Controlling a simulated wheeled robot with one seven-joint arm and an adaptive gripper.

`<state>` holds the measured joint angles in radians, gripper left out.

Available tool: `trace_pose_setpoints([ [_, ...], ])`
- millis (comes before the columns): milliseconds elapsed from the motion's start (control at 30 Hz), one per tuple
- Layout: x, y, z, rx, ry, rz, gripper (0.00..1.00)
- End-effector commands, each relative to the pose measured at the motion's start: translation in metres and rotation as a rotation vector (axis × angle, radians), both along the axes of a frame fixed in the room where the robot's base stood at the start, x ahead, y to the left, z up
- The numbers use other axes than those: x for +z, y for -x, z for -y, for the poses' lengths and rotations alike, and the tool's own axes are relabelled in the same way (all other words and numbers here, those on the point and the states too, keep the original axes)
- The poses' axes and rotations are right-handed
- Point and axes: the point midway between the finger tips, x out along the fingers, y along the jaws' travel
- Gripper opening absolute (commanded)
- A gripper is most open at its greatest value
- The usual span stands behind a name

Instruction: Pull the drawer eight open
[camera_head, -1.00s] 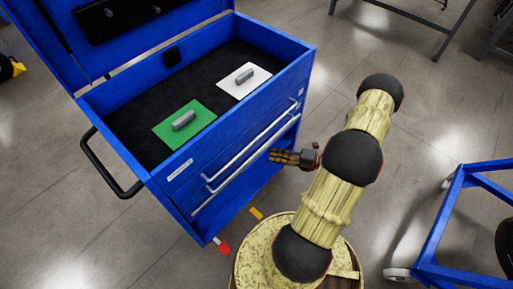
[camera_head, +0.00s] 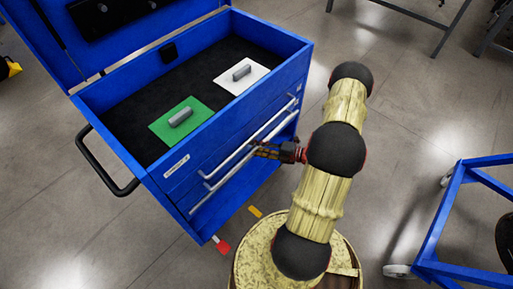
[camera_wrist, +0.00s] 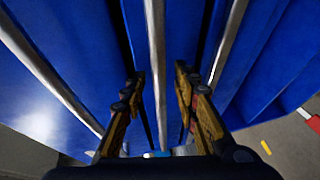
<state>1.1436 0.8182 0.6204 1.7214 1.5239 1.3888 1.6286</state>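A blue tool cabinet (camera_head: 205,222) has drawers with long silver bar handles on its front. The upper handle (camera_head: 250,138) and the lower handle (camera_head: 220,185) show in the head view. No drawer number is readable, so I cannot tell which is drawer eight. My gripper (camera_head: 262,150) is at the cabinet front, by the handles. In the wrist view it is open (camera_wrist: 158,88), with one bar handle (camera_wrist: 155,45) running between its fingers and a visible gap on both sides. Other bars lie to the left (camera_wrist: 45,70) and right (camera_wrist: 228,45).
The cabinet's open top tray holds a green plate (camera_head: 168,134) and a white plate (camera_head: 232,84), each with a grey piece. A black side handle (camera_head: 100,170) sticks out left. A blue wheeled frame (camera_head: 437,225) stands right.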

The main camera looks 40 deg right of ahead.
Motion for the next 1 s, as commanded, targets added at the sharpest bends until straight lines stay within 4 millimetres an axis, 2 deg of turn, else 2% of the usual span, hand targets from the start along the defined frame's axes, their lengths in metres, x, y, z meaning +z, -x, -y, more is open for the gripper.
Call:
trace_pose_setpoints([
  [133,0.0002,0.0001,0.0001,0.0,0.0,0.0,0.29],
  [633,0.0002,0.0003,0.0002,0.0,0.001,0.0,0.01],
  [1000,-0.0001,0.0004,0.0001,0.0,0.0,-0.001,0.0],
])
